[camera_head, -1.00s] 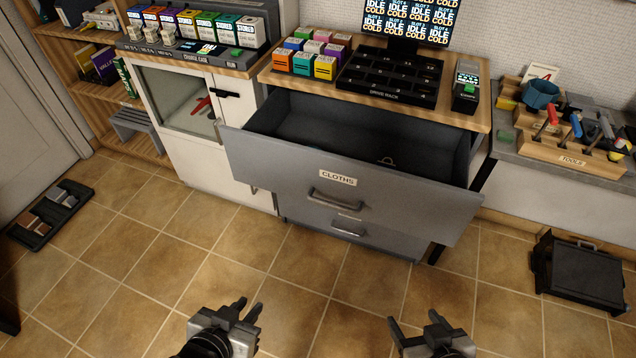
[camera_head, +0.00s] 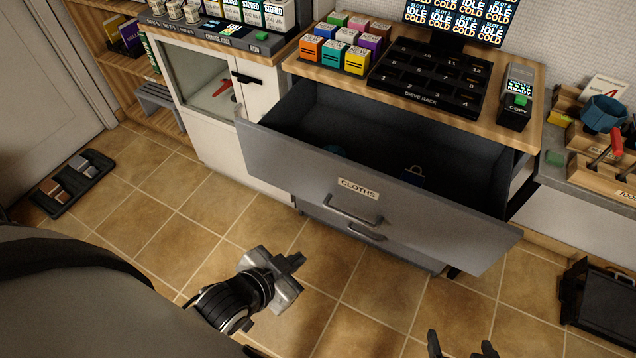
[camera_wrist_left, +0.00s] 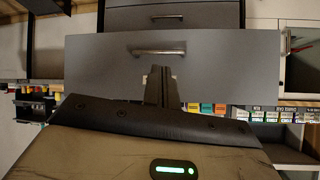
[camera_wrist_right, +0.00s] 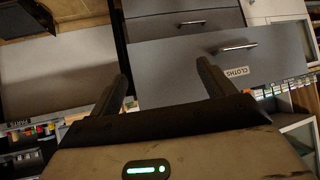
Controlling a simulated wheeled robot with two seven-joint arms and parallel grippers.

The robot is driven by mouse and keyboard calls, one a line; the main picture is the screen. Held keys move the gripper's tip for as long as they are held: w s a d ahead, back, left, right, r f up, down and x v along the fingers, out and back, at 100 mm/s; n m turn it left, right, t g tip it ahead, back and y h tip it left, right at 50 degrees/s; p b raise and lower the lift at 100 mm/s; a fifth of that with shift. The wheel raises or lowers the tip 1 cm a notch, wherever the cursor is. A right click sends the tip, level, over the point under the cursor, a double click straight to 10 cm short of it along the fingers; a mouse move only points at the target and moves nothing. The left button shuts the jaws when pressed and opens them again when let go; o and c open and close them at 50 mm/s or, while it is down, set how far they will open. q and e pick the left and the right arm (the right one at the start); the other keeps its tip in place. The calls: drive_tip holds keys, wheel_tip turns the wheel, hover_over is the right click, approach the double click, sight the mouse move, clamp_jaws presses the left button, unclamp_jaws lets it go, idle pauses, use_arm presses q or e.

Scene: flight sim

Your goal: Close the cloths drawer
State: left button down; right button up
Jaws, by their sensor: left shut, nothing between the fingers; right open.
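The grey cloths drawer (camera_head: 300,165) stands pulled out under the wooden counter, with its CLOTHS label and bar handle (camera_head: 352,208) on the front. My left gripper (camera_head: 294,262) is shut and empty, in front of and below the drawer front, apart from the handle. In the left wrist view its fingers (camera_wrist_left: 162,85) overlap the drawer front beside the handle. My right gripper (camera_head: 461,345) is open and empty at the bottom edge; its spread fingers show in the right wrist view (camera_wrist_right: 163,85).
Another drawer with a handle (camera_head: 350,225) sits below. The counter holds a drive rack (camera_head: 430,80), colored boxes and a copy device (camera_head: 516,95). A white cabinet (camera_head: 215,110) is at left. A black box (camera_head: 598,300) stands on the floor at right. The tiled floor ahead is clear.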

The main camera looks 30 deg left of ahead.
use_arm(q)
drive_tip(key=w+a+f+m+t+y+b, duration=0.1)
drive_tip(key=w+a+f+m+t+b, duration=0.2)
drive_tip(key=a+m+b, duration=0.35)
drive_tip(key=m+t+b, duration=0.1)
drive_tip(key=m+b, duration=0.4)
drive_tip(key=m, duration=0.3)
approach(300, 177)
drive_tip(key=shift+n, duration=0.25)
drive_tip(key=x, duration=0.5)
drive_tip(key=shift+w+f, duration=0.2)
drive_tip(key=shift+w+d+b, duration=0.1)
drive_tip(key=shift+w+b, duration=0.2)
drive_tip(key=shift+w, duration=0.2)
use_arm(e)
drive_tip(key=shift+m+t+y, duration=0.3)
drive_tip(key=shift+t+y, duration=0.3)
drive_tip(key=shift+t, duration=0.1)
drive_tip(key=shift+w+a+f, duration=0.35)
drive_tip(key=shift+a+f, duration=0.05)
drive_tip(key=shift+f, duration=0.35)
drive_tip(key=shift+w+a+f, duration=0.3)
drive_tip(key=shift+a+f, duration=0.05)
drive_tip(key=shift+f, duration=0.45)
drive_tip(key=shift+w+a+f, duration=0.35)
drive_tip(key=shift+a+f, duration=0.05)
drive_tip(key=shift+f, duration=0.35)
